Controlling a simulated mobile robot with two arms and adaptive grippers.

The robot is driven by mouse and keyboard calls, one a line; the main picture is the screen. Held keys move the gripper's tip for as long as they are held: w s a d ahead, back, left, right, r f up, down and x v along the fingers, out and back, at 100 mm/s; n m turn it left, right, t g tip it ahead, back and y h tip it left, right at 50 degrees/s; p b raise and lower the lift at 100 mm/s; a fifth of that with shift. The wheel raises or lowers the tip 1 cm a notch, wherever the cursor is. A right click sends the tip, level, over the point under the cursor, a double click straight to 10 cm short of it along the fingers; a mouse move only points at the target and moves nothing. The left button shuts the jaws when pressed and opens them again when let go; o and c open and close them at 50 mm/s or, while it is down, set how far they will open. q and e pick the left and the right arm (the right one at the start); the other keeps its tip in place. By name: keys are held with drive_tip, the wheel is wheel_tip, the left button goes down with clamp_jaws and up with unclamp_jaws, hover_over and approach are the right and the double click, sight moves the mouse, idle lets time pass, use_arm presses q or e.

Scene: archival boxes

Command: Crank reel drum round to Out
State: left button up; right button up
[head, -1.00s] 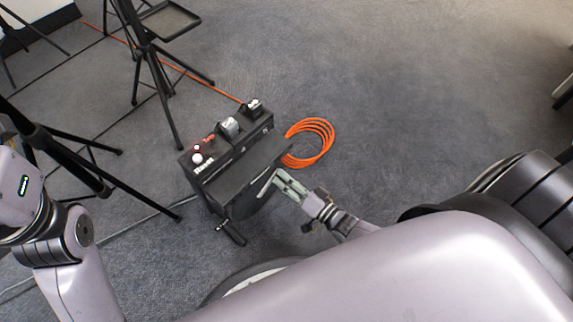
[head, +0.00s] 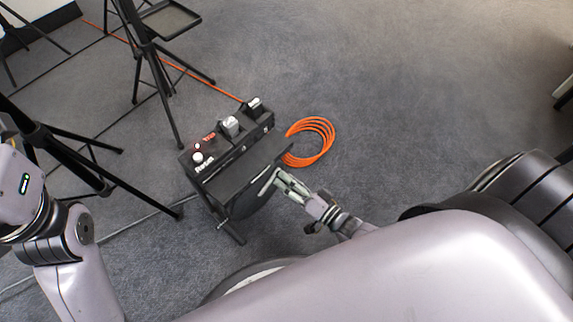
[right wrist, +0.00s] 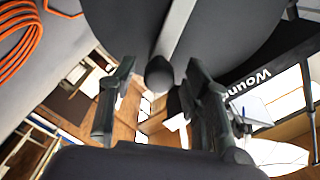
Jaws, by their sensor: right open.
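The reel drum (head: 248,203) is a dark disc on the near side of a black box (head: 222,172). A pale crank bar (head: 268,182) runs across the disc. In the right wrist view the drum (right wrist: 235,22) fills the top, with the grey bar (right wrist: 176,30) ending in a dark round knob (right wrist: 159,73). My right gripper (head: 277,181) is at the drum's right side. Its fingers (right wrist: 160,78) are open, one on each side of the knob, with gaps visible. The word "Wound" (right wrist: 258,77) shows on a black part at right; I see no "Out" mark. My left gripper is out of the picture.
Black tripod stands (head: 152,60) are at left.

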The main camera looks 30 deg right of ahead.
drive_tip(key=v, duration=1.1)
drive_tip(key=shift+a+r, duration=0.1)
